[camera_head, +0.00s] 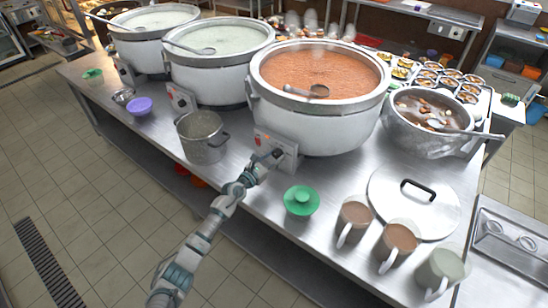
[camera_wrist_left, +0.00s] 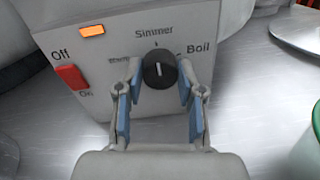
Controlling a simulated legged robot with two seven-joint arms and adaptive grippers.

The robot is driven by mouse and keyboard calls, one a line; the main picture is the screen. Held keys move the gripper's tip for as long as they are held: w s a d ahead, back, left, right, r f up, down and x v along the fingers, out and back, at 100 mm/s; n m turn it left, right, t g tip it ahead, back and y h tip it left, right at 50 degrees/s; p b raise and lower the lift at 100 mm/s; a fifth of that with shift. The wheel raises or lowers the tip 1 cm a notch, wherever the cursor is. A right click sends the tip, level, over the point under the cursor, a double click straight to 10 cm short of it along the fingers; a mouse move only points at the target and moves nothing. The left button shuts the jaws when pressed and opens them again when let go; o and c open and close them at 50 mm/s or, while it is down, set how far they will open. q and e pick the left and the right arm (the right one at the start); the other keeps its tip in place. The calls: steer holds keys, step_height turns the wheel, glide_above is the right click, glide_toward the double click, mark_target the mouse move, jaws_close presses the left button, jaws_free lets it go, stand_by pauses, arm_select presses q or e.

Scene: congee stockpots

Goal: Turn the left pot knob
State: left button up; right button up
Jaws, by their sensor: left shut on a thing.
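The black knob (camera_wrist_left: 159,70) sits on the pale control box (camera_head: 277,150) of the big pot with orange-red congee (camera_head: 322,118). Its white mark points up, roughly at the word Simmer. Boil is printed to its right; a word to its left is partly hidden. My left gripper (camera_head: 268,162) reaches the box from the front. In the left wrist view its blue-padded fingers (camera_wrist_left: 159,88) are shut on the knob, one on each side. A red Off/On switch (camera_wrist_left: 71,77) and an orange light (camera_wrist_left: 92,30) are left of the knob. My right gripper is not in view.
Two pots of pale congee (camera_head: 218,75) (camera_head: 155,48) stand to the left with their own boxes. A small steel pot (camera_head: 203,148) is left of my arm.

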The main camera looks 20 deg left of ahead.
arm_select(q)
steer(key=shift+r, duration=0.2)
steer(key=shift+a+n, duration=0.1)
steer(key=shift+n, duration=0.3)
steer(key=shift+n+p, duration=0.3)
steer(key=shift+n, duration=0.1)
steer(key=n+p, duration=0.1)
steer(key=n, duration=0.3)
steer(key=shift+r, duration=0.1)
steer(key=n+p, duration=0.1)
steer(key=n, duration=0.3)
steer(key=shift+a+n+t+p, duration=0.1)
steer(key=shift+n+t+p, duration=0.2)
steer(key=shift+n+p, duration=0.1)
steer(key=shift+w+a+n+y+p, duration=0.1)
steer(key=shift+n+y+p, duration=0.35)
steer(key=shift+n, duration=1.55)
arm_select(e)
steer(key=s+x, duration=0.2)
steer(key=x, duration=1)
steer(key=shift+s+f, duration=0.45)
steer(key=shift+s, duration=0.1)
arm_select(q)
steer(key=o, duration=1.1)
steer(key=shift+f, duration=0.2)
steer(key=shift+o, duration=0.2)
steer(key=shift+f+h, duration=0.15)
steer(key=shift+h, duration=0.1)
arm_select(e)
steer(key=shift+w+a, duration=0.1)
